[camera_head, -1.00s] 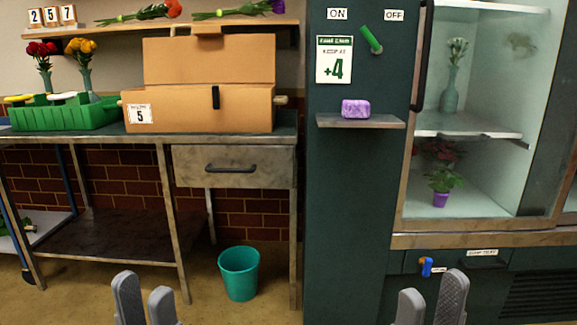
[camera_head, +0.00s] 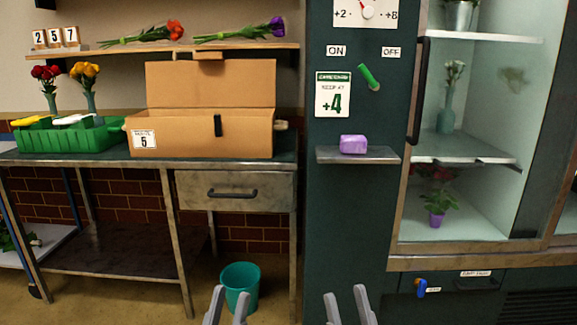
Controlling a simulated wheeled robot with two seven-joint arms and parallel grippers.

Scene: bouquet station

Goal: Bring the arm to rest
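My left gripper (camera_head: 228,306) is at the bottom of the head view, in front of the teal bin. Its two fingers stand apart with nothing between them. My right gripper (camera_head: 348,306) is at the bottom, right of the left one, in front of the dark green cooler front (camera_head: 345,225). Its fingers are also apart and empty. Both grippers point up into the picture, touch nothing that I can see, and only their finger ends show.
A workbench (camera_head: 100,158) on the left carries an open cardboard box (camera_head: 170,137) and a green crate (camera_head: 60,141). A teal bin (camera_head: 241,280) stands on the floor. A small shelf (camera_head: 350,157) holds a purple block (camera_head: 353,145). A glass cooler with plants (camera_head: 437,205) is at right.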

